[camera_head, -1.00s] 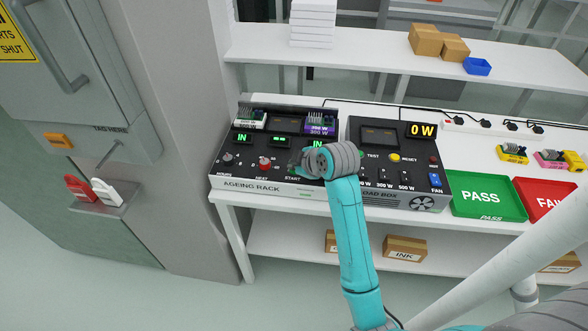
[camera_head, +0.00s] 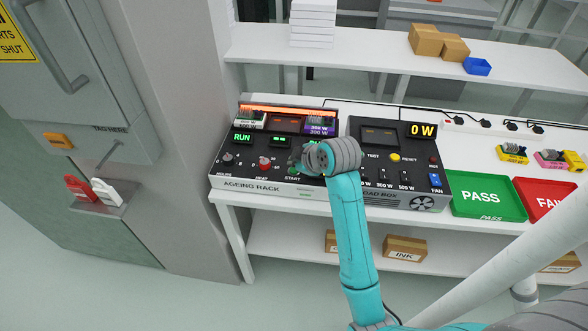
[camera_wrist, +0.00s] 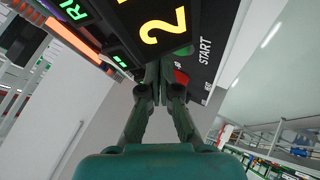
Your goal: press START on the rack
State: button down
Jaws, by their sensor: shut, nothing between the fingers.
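The ageing rack (camera_head: 262,186) stands at the left end of the white bench. Its left display (camera_head: 242,138) reads RUN in green, and an orange-lit bar (camera_head: 285,112) glows along its back. The START label (camera_head: 293,177) shows on the front panel beside my gripper (camera_head: 297,160). In the wrist view my gripper (camera_wrist: 163,72) is shut and empty, its fingertips against or very near the panel by the START label (camera_wrist: 205,50). Two boards, white (camera_head: 251,121) and purple (camera_head: 320,125), sit in the rack.
The load box (camera_head: 398,165) stands right of the rack, its display reading 0 W. A green PASS tray (camera_head: 487,196) and a red FAIL tray (camera_head: 545,197) lie further right. A shelf (camera_head: 380,57) runs above the bench. A grey cabinet stands at left.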

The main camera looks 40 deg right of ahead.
jog(key=shift+r, duration=2.55)
jog(key=shift+s, duration=0.1)
